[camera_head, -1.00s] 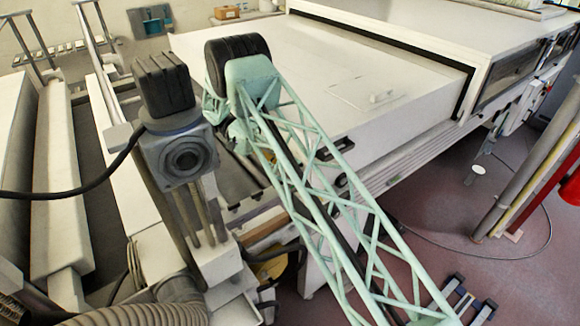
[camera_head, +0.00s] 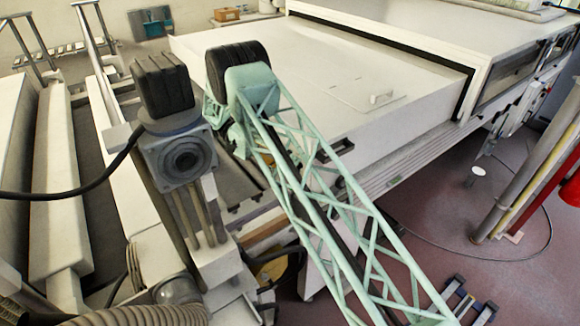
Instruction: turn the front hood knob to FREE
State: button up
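The white hood (camera_head: 300,75) is a broad flat cover in front of the tunnel housing, with a small pale handle (camera_head: 382,98) on top. A black handle (camera_head: 333,151) shows at its front edge, partly behind my arm's green lattice link. I cannot make out the front hood knob or any FREE marking; my arm covers part of the hood's front side. My gripper is not in view; the lattice link runs out of the picture at the bottom.
The tunnel housing (camera_head: 408,38) stands behind the hood. A red object (camera_head: 571,186) and upright posts (camera_head: 530,170) stand at the right. A cable lies on the reddish floor (camera_head: 440,215), which is largely clear there. Pale rails (camera_head: 55,190) run along the left.

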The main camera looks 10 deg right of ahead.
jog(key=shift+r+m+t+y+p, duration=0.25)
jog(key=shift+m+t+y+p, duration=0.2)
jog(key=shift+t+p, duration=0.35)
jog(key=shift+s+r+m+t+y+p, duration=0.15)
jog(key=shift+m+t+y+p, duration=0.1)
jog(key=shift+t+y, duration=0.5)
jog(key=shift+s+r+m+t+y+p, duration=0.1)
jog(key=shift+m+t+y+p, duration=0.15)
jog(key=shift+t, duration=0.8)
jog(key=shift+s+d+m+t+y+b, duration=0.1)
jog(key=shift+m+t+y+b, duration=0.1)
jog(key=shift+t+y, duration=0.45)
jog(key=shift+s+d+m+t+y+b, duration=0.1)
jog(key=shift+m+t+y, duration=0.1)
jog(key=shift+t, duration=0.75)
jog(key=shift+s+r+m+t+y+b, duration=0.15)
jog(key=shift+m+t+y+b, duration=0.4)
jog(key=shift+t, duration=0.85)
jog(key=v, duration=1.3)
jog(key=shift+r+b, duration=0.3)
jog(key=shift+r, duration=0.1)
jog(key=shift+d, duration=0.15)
